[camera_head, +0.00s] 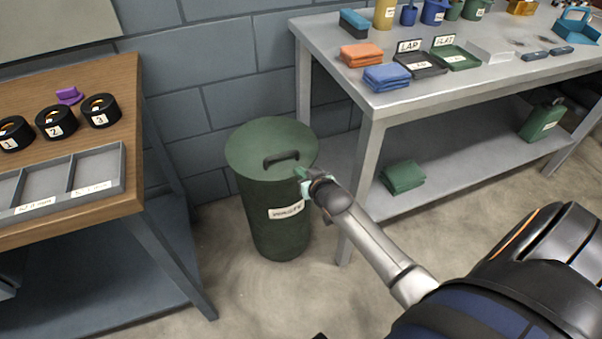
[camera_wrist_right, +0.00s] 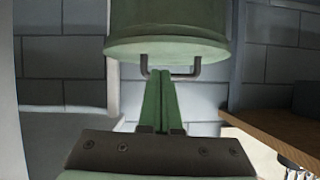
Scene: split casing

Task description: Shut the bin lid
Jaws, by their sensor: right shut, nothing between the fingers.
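The green waste bin (camera_head: 272,222) stands on the floor between the two tables, with a label on its front. Its round green lid (camera_head: 250,152) lies flat over the top, and no gap shows at its rim. A dark handle (camera_head: 281,157) sits on the lid. My right gripper (camera_head: 301,174) is shut and empty at the right edge of the lid, near the handle. In the right wrist view the closed green fingers (camera_wrist_right: 160,80) point toward the lid (camera_wrist_right: 165,50) and overlap the handle (camera_wrist_right: 187,76); contact is unclear. My left gripper is not in view.
A wooden-topped table (camera_head: 135,155) with black numbered cups (camera_head: 56,122) and a grey tray (camera_head: 122,172) stands at left. A grey bench (camera_head: 368,101) with several items stands at right. A grey block wall (camera_head: 217,95) is close behind the bin.

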